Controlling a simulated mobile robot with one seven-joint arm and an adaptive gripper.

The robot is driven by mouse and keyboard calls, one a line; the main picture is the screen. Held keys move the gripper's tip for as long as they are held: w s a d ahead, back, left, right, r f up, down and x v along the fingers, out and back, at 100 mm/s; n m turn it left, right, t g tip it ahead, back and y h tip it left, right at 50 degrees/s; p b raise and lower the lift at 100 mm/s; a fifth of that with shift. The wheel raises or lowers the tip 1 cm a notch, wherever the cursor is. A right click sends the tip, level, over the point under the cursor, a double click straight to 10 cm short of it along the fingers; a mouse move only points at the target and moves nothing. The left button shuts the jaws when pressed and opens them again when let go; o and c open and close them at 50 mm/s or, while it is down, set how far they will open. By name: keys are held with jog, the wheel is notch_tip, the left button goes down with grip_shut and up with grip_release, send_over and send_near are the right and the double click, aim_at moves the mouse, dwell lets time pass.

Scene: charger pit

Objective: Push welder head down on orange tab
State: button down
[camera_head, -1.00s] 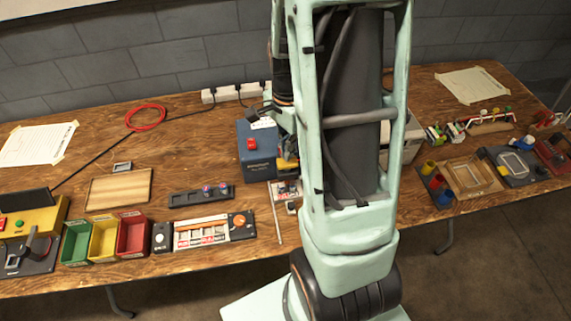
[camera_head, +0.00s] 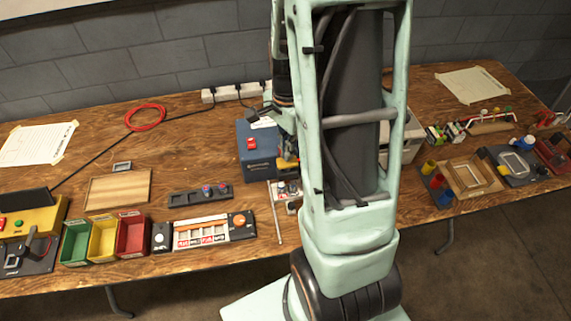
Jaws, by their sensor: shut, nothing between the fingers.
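The blue welder box (camera_head: 256,148) with a red switch stands at the middle of the bench, left of my arm. A small yellow-orange part (camera_head: 287,162) shows at its right side; I cannot tell if it is the welder head or the orange tab. Below it, a small pale device (camera_head: 287,188) with metal parts is partly covered by my arm. My gripper (camera_head: 291,148) points down beside the welder box, just above the yellow-orange part. It is shut and empty, and mostly hidden behind my arm. Contact between them cannot be seen.
Left of the welder are a dark tray with knobs (camera_head: 200,195), a white panel with an orange bar (camera_head: 204,233) and green, yellow and red bins (camera_head: 103,238). A power strip (camera_head: 236,92) lies behind. A wooden frame (camera_head: 470,176) stands at right.

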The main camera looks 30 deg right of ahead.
jog(key=shift+f+b, duration=0.9)
jog(key=shift+f, duration=0.75)
jog(key=shift+r+p, duration=2.55)
jog(key=shift+r, duration=0.8)
